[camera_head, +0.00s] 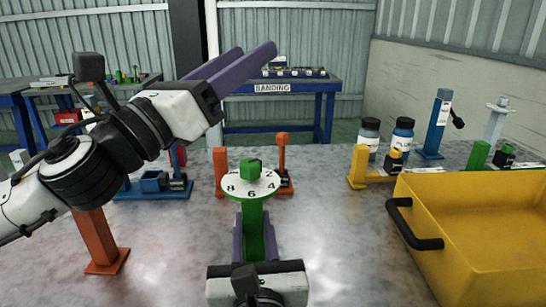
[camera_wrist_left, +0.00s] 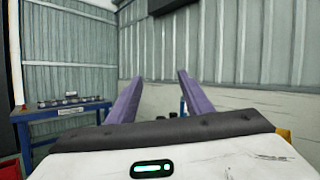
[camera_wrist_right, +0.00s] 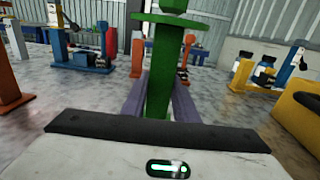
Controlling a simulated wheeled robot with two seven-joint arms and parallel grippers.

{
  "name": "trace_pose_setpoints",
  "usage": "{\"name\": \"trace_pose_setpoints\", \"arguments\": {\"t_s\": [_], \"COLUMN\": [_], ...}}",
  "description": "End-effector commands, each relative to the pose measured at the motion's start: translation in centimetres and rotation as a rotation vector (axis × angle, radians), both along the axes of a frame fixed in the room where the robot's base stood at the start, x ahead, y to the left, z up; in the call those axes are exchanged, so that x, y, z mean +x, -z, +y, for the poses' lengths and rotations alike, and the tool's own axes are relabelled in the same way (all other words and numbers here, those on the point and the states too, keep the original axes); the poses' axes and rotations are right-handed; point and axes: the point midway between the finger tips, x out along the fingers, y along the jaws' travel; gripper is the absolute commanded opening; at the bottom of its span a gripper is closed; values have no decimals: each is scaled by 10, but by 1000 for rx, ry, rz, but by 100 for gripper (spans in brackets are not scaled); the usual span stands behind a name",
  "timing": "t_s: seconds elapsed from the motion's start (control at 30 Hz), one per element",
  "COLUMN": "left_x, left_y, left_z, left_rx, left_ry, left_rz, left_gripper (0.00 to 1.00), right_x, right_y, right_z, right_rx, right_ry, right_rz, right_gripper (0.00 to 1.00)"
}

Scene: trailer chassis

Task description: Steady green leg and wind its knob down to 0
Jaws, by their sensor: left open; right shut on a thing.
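The green leg (camera_head: 252,225) stands upright in front of me. A pale dial plate (camera_head: 233,187) tops it, with 8, 6 and 4 readable. A green knob (camera_head: 250,167) sits at the dial's centre; I cannot tell its setting. My right gripper (camera_head: 253,238) is shut on the leg's post below the dial. In the right wrist view its purple fingers (camera_wrist_right: 158,90) flank the green post (camera_wrist_right: 160,75), and the plate's green underside shows above. My left gripper (camera_head: 257,50) is open and empty, raised above and beyond the knob, pointing up and right. Its fingers (camera_wrist_left: 161,77) are apart in the left wrist view.
An orange clamp-like part (camera_head: 221,170) stands just behind the leg. A yellow bin (camera_head: 480,225) with a black handle fills the right. Bottles (camera_head: 402,138), a yellow part (camera_head: 357,168) and a blue post (camera_head: 437,125) stand behind it. An orange post (camera_head: 95,240) stands at left, under my left arm.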

Motion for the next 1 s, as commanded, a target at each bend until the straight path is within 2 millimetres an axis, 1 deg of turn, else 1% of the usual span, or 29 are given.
{"name": "trace_pose_setpoints", "arguments": {"t_s": [0.03, 0.17, 0.27, 0.4, 0.5, 0.63, 0.77, 0.87, 1.0], "left_x": [-1, -15, -26, -40, -48, -55, -55, -51, -42], "left_y": [7, 29, 55, 98, 123, 143, 149, 149, 148], "left_z": [9, 24, 35, 50, 59, 67, 63, 50, 24], "left_rx": [4, 60, 137, 261, 335, 395, 415, 414, 413], "left_ry": [35, 148, 228, 314, 358, 390, 401, 404, 403], "left_rz": [-14, -57, -63, -41, -14, 13, 20, 18, 16], "left_gripper": [46, 46, 46, 46, 46, 46, 46, 46, 46], "right_x": [0, 0, 0, 0, 0, 0, 0, 0, 0], "right_y": [1, 1, 1, 1, 1, 1, 1, 1, 1], "right_z": [-1, -1, -1, 0, 0, 0, 0, 0, 0], "right_rx": [-2, -2, -2, -2, -2, -2, -2, -2, -2], "right_ry": [2, 2, 2, 2, 1, 1, 1, 1, 1], "right_rz": [2, 2, 2, 2, 2, 2, 2, 2, 2], "right_gripper": [0, 0, 0, 0, 0, 0, 0, 0, 0]}}
